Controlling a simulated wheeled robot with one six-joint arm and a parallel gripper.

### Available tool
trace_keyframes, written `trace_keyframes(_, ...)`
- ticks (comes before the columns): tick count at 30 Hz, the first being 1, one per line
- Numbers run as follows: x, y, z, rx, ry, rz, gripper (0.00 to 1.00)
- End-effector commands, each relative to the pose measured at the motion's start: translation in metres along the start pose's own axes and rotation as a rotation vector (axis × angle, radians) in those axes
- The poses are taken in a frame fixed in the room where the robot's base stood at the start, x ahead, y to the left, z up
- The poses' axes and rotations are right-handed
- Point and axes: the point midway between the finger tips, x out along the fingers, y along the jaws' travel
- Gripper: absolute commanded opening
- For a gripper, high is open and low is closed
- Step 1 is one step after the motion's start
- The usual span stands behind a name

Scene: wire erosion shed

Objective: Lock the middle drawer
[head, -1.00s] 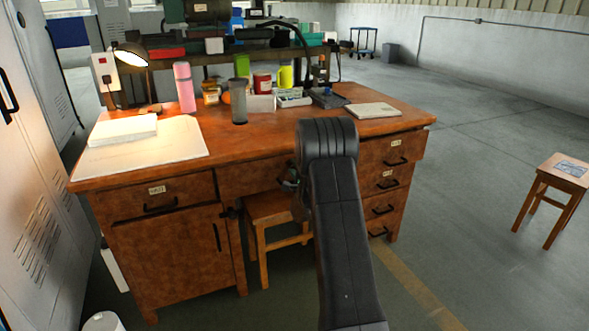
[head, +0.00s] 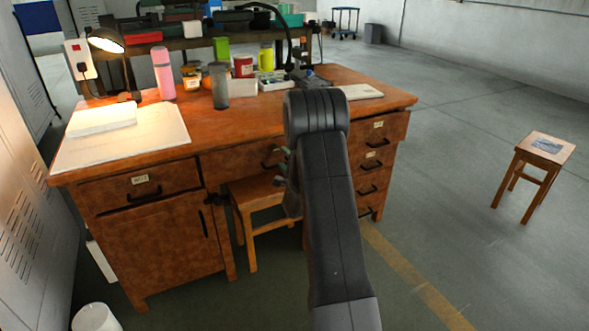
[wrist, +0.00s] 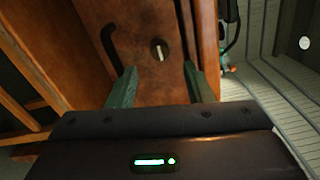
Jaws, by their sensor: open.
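The middle drawer (head: 230,160) is in the wooden desk, above the knee space, and looks shut. Its dark handle (head: 270,159) shows just left of my arm in the head view. In the wrist view a wooden front fills the middle, with a dark handle (wrist: 110,50) and a round lock (wrist: 159,50) with a pale upright bar. My gripper (wrist: 160,86) is open, its two green fingers apart, with the lock showing between and beyond them. Nothing is held. In the head view the gripper (head: 280,168) is partly hidden by my arm.
A wooden stool (head: 258,190) stands under the desk. The desktop (head: 190,113) holds bottles, papers and a lit lamp (head: 106,40). A stack of drawers (head: 372,165) is on the right side. Another stool (head: 546,147) stands on open floor at right.

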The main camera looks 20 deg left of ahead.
Motion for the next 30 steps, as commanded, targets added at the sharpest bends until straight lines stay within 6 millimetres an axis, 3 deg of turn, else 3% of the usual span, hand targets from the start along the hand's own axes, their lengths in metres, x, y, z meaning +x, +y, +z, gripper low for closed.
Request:
trace_keyframes(6, -0.047, -0.001, -0.001, 0.002, 0.002, 0.002, 0.46)
trace_keyframes(12, -0.073, -0.001, -0.001, 0.000, 0.001, 0.001, 0.46)
trace_keyframes(30, -0.080, 0.000, 0.000, 0.000, 0.000, 0.000, 0.46)
